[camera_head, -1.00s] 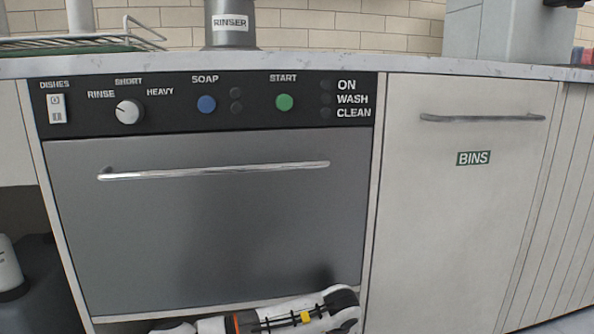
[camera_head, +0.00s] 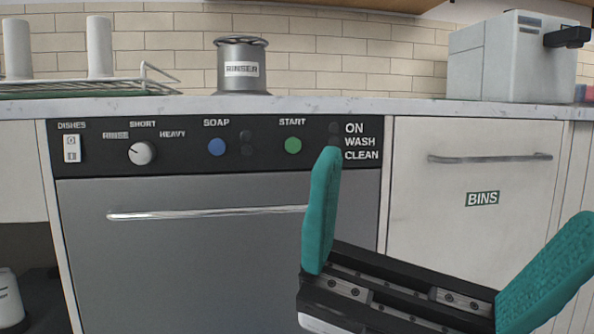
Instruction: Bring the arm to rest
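My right gripper (camera_head: 455,190) is in the lower right of the head view, in front of the dishwasher's right side and the bins cabinet. Its two teal fingers are wide apart and point up. Nothing is between them. Its black rail body shows below, and the rest of the arm is out of frame. One finger overlaps the right end of the dishwasher handle and the lower edge of the control panel. My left gripper is not in view.
The grey dishwasher (camera_head: 190,260) is closed, with its control panel (camera_head: 185,160) above. The bins cabinet door (camera_head: 440,200) is shut. The counter (camera_head: 350,107) carries a rinser (camera_head: 242,75), a rack (camera_head: 100,88) and a grey machine (camera_head: 510,60).

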